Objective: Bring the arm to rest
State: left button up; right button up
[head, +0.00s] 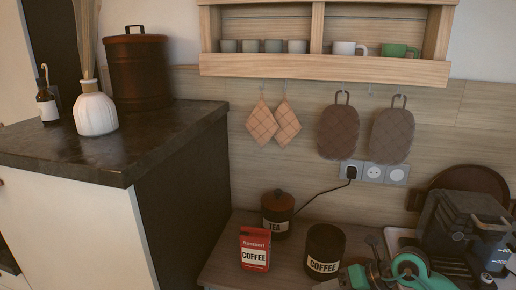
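Whether the grippers are open or shut is hidden from this view.
A dark-topped cabinet (170,143) at left bears a white vase (95,113), dark bottle and brown canister (138,72). Above hangs a wooden shelf (325,67).

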jog(key=s+a+r+m+t+y, duration=0.2)
jog(key=a+r+m+t+y, duration=0.55)
jog(key=r, duration=0.35)
jog(key=d+f+m+t+h, duration=0.4)
jog(key=d+m+t+h, duration=0.85)
jog(key=m, duration=0.75)
jog(key=s+d+f+m+g+h, duration=0.35)
jog(key=f+m+g+h, duration=0.25)
jog(key=f+g, duration=0.3)
jog(key=s+a+f+m+g+y, duration=0.1)
jog(key=s+a+f+g, duration=0.1)
jog(key=s+f+g, duration=0.5)
jog(key=s+a+f+m+g+y, duration=0.15)
jog(key=s+f+g, duration=0.25)
jog(key=s+f, duration=1)
jog(key=f, duration=2.3)
jog(key=s+d+f+g, duration=0.1)
jog(key=s+d+f, duration=0.1)
jog(key=s+f, duration=0.7)
jog(key=s+d+f+g+h, duration=0.1)
jog(key=s+f, duration=0.9)
jog(key=f, duration=0.1)
jog(key=shift+s+d+f, duration=0.3)
jog(key=shift+d, duration=0.1)
